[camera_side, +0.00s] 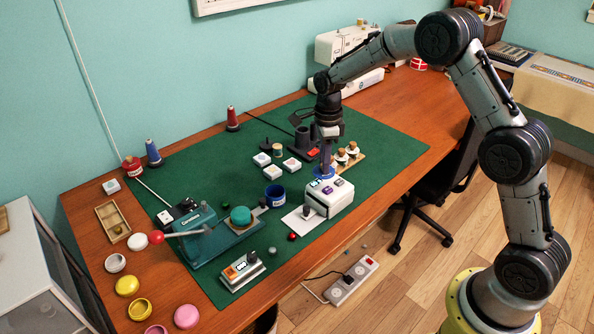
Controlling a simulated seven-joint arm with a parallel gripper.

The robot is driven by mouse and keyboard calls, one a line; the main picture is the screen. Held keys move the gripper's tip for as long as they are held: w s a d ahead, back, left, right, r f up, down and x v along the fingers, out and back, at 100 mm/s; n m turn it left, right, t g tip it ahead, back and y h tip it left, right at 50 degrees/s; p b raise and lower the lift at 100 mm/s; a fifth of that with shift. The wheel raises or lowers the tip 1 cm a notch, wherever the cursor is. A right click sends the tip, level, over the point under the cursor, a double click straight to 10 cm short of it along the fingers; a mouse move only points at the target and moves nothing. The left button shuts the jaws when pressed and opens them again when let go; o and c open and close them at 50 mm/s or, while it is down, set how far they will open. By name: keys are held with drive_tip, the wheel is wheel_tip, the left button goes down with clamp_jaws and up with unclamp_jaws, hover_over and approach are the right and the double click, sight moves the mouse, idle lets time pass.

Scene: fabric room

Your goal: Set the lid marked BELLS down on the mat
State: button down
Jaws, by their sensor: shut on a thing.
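My gripper (326,160) points down above the mat, close over the back left of a white box with coloured patches on top (341,196). It is shut on a small blue-purple piece (319,174), partly hidden by the fingers. I cannot read BELLS on it or on anything else, so I cannot confirm that it is the lid. Whether the piece touches the box below is unclear. The green mat (385,150) covers the middle of the brown table.
Several small white blocks (276,172) lie left of my gripper. A blue cup (274,195) and a teal machine with a red-knobbed lever (200,250) stand further left. White-topped pieces on a wooden stand (353,148) are close on the right. The mat's right part is clear.

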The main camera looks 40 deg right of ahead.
drive_tip(key=w+f, duration=0.2)
drive_tip(key=w, duration=0.1)
drive_tip(key=w+f, duration=0.3)
drive_tip(key=w+d+f, duration=0.1)
drive_tip(key=w+f, duration=0.2)
drive_tip(key=w, duration=0.1)
drive_tip(key=shift+f, duration=1.65)
drive_tip(key=shift+f, duration=0.2)
drive_tip(key=c, duration=0.7)
unclamp_jaws()
drive_tip(key=shift+c, duration=0.2)
drive_tip(key=shift+r, duration=0.15)
wheel_tip(320, 180, up, 12)
drive_tip(key=shift+r, duration=0.15)
